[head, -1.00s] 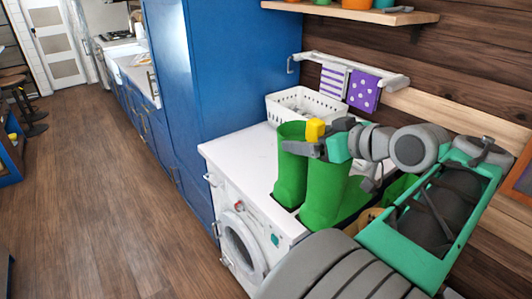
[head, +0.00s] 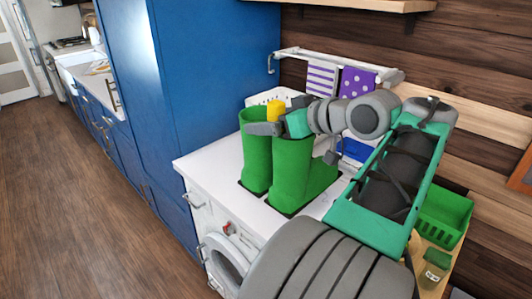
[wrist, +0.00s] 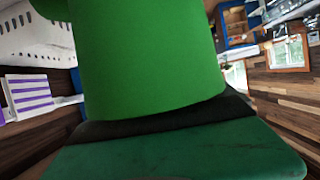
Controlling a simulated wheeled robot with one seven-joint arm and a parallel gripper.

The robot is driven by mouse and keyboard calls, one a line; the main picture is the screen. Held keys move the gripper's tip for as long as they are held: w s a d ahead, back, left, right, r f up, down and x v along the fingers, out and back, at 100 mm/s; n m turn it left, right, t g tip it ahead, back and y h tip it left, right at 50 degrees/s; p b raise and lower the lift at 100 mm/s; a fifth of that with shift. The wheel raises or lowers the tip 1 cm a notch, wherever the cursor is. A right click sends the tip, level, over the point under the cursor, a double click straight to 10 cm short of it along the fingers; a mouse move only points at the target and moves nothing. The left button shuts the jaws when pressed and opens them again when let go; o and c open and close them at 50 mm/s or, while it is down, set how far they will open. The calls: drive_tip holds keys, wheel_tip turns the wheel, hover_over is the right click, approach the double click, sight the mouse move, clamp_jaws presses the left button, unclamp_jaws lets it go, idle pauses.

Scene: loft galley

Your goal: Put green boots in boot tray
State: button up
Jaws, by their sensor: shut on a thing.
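A pair of tall green boots stands close together, upright, with dark soles, over the white worktop (head: 205,163) in the head view. One is the left boot (head: 257,160); the other is the right boot (head: 290,175). My gripper (head: 277,122), with grey fingers and a yellow part, is at the top of their shafts and shut on them. I cannot tell whether the soles touch the worktop. In the wrist view a green boot shaft (wrist: 150,60) fills the middle, very close. No boot tray can be made out.
A white perforated basket (head: 265,96) is behind the boots, partly hidden. A wall rail (head: 335,62) holds a striped towel (head: 321,78) and a purple dotted towel (head: 357,83). A green basket (head: 445,215) is at right. A tall blue cabinet (head: 200,80) stands at left. The wooden floor (head: 70,220) is clear.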

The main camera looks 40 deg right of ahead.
drive_tip(key=w+d+f, duration=0.1)
drive_tip(key=w+f, duration=0.1)
drive_tip(key=w, duration=0.1)
drive_tip(key=w+d+f+p, duration=0.1)
drive_tip(key=w+d+f, duration=0.1)
drive_tip(key=w, duration=0.1)
drive_tip(key=w+d+f+p, duration=0.1)
drive_tip(key=w+d+f, duration=0.1)
drive_tip(key=w+f, duration=0.1)
drive_tip(key=shift+d+f, duration=0.1)
drive_tip(key=shift+d, duration=0.1)
drive_tip(key=shift+w+d+f+p, duration=0.1)
drive_tip(key=shift+w+f+p, duration=0.1)
drive_tip(key=shift+f, duration=0.6)
drive_tip(key=shift+w+d+f+p, duration=0.1)
drive_tip(key=shift+f+p, duration=0.15)
drive_tip(key=shift+f, duration=0.5)
drive_tip(key=shift+w+d+f+p, duration=0.1)
drive_tip(key=shift+w+f+p, duration=0.1)
drive_tip(key=shift+f, duration=0.6)
drive_tip(key=o, duration=1.8)
drive_tip(key=shift+s, duration=0.1)
drive_tip(key=shift+c, duration=0.2)
